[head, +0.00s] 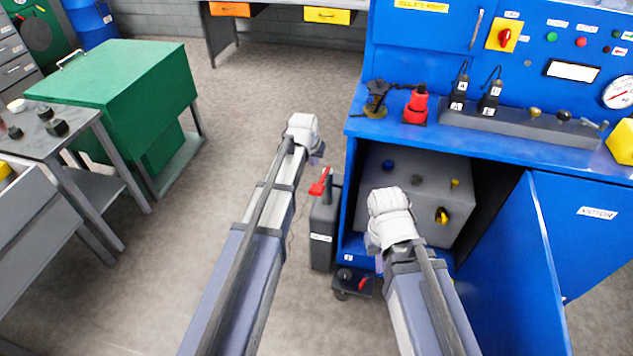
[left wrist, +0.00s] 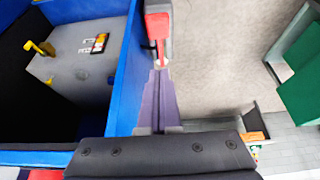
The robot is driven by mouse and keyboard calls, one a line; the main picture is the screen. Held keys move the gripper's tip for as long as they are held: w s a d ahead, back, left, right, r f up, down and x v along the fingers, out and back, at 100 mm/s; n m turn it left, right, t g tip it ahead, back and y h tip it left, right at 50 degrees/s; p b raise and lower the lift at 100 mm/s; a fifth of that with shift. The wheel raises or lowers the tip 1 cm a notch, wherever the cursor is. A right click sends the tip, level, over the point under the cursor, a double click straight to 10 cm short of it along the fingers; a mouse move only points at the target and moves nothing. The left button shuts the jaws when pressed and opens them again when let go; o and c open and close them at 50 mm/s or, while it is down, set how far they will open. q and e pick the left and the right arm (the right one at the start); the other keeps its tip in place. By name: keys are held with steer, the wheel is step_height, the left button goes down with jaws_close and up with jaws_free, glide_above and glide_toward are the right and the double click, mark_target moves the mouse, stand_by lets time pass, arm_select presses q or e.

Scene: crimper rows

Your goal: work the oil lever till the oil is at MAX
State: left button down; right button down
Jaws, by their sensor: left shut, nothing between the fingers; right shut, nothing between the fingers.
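A red lever (head: 320,183) sticks up at the top of a dark grey canister (head: 322,240) that stands on the floor left of the open blue cabinet. A red handle (left wrist: 158,25) also shows beyond the fingertips in the left wrist view. My left gripper (head: 318,159) is shut and empty, just above the red lever; I cannot tell if it touches. Its purple fingers (left wrist: 157,105) show in the left wrist view. My right gripper (head: 379,264) is shut and empty in front of the cabinet opening. I cannot read any oil level.
A grey tank (head: 455,190) with a yellow tap (head: 442,215) sits inside the cabinet; a red and yellow strip (left wrist: 100,43) shows on it in the wrist view. The cabinet door (head: 515,270) stands open. A small black wheeled unit (head: 345,275) sits low in front.

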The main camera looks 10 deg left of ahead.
arm_select(q)
steer(key=shift+f, duration=0.2)
steer(key=b, duration=1)
glide_above(317, 188)
steer(key=f, duration=0.9)
steer(key=shift+w+f, duration=0.35)
steer(key=shift+w, duration=0.05)
steer(key=shift+s+f+b, duration=0.35)
steer(key=shift+f+b, duration=0.2)
steer(key=shift+s+f+b, duration=0.3)
steer(key=shift+f+b, duration=0.2)
steer(key=shift+s+f+b, duration=0.2)
steer(key=shift+f+b, duration=0.15)
steer(key=shift+s+f+b, duration=0.25)
steer(key=shift+f+b, duration=0.3)
steer(key=shift+b, duration=0.15)
step_height(317, 188, down, 17)
steer(key=s+t+b, duration=0.2)
steer(key=t+b, duration=0.4)
steer(key=b, duration=1.9)
steer(key=shift+f, duration=0.15)
